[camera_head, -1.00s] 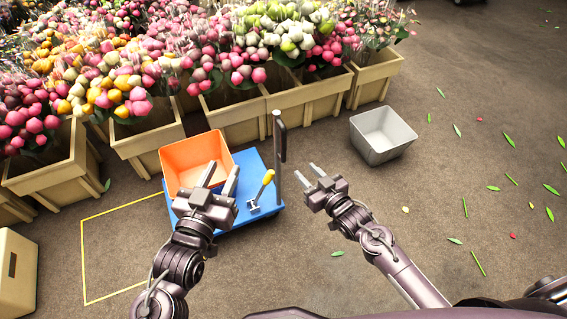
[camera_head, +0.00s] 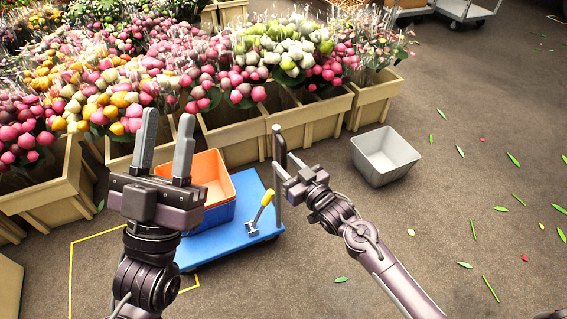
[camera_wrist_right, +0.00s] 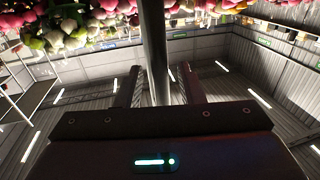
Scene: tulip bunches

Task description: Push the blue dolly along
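The blue dolly (camera_head: 222,243) stands on the floor in the middle of the head view, with an upright grey handle post (camera_head: 279,147) at its right side and a yellow-handled lever (camera_head: 262,209) on its deck. An orange crate (camera_head: 221,190) sits on the deck, partly hidden by my left gripper. My right gripper (camera_head: 284,164) is at the post. In the right wrist view the post (camera_wrist_right: 154,45) passes between its two spread fingers, with gaps showing. My left gripper (camera_head: 166,126) is open and empty, appearing in front of the crate.
Wooden planters (camera_head: 237,135) full of tulip bunches line the far side, close behind the dolly. A grey bin (camera_head: 385,166) stands to the right. A yellow outline (camera_head: 70,275) marks the floor at left. Loose leaves dot the open floor at right.

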